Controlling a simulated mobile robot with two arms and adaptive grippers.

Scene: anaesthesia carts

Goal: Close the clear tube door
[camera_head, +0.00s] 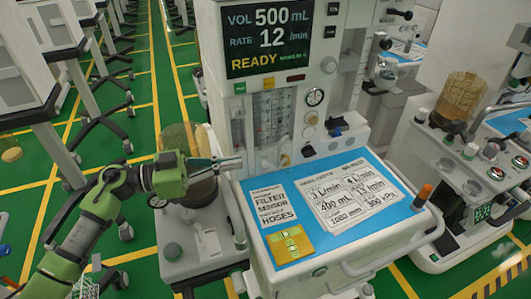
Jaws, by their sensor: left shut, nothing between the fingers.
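The anaesthesia cart's tube section with flow tubes (268,115) is in the middle, below the screen. A clear pane, the tube door (268,150), shows faintly at the lower part of the tubes; how far it stands open I cannot tell. My left gripper (238,162) comes in from the left on a green arm. Its fingers are shut and empty, pointing right, just left of the pane's lower edge. I cannot tell whether they touch it. My right gripper is not in view.
A screen (268,38) reads READY above the tubes. A blue work surface (272,213) with printed cards lies below. An amber canister (186,139) stands behind my left wrist.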

